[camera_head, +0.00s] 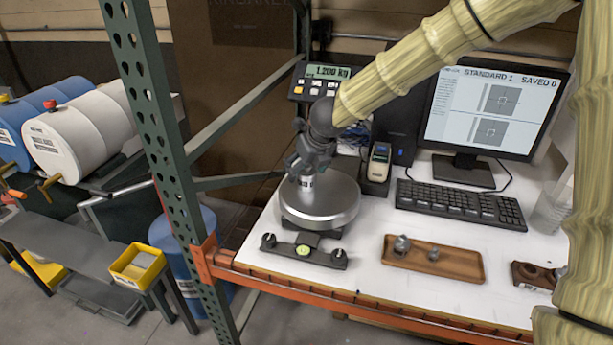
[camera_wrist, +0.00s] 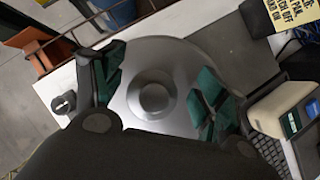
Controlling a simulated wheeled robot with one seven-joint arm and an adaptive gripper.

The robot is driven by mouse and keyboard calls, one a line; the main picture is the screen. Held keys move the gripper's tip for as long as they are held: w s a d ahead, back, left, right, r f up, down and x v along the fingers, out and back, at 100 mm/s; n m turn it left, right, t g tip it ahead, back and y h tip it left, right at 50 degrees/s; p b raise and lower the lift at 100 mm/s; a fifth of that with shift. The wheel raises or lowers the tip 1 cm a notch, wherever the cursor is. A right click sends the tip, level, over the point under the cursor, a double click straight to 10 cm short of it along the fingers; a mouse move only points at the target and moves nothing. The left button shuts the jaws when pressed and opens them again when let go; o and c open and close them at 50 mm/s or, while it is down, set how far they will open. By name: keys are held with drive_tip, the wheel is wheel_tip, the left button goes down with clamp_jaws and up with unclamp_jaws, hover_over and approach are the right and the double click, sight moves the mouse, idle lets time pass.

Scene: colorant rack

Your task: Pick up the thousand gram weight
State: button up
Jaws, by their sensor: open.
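A round metal weight (camera_wrist: 152,95) with a knobbed top stands near the middle of the round silver scale pan (camera_head: 335,200). In the head view, my gripper mostly hides it and only a small labelled part (camera_head: 306,183) shows below the fingers. The label is too small to read surely. My gripper (camera_head: 306,165) is open and points down over the pan. In the wrist view, its green-padded fingers (camera_wrist: 160,88) are spread on either side of the weight, with gaps on both sides.
The scale display (camera_head: 326,72) reads 1.200 kg. A wooden tray (camera_head: 460,268) holds smaller weights to the right. A handheld device (camera_head: 379,160), keyboard (camera_head: 460,203) and monitor (camera_head: 490,105) stand behind and right. A green rack post (camera_head: 160,130) rises at the left.

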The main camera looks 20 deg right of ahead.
drive_tip(key=shift+s+a+f, duration=0.15)
drive_tip(key=shift+s+f, duration=0.05)
drive_tip(key=shift+f, duration=0.3)
drive_tip(key=shift+w+f, duration=0.65)
drive_tip(key=shift+s+r, duration=0.3)
drive_tip(key=shift+s, duration=0.1)
drive_tip(key=c, duration=0.5)
drive_tip(key=shift+w, duration=0.1)
clamp_jaws()
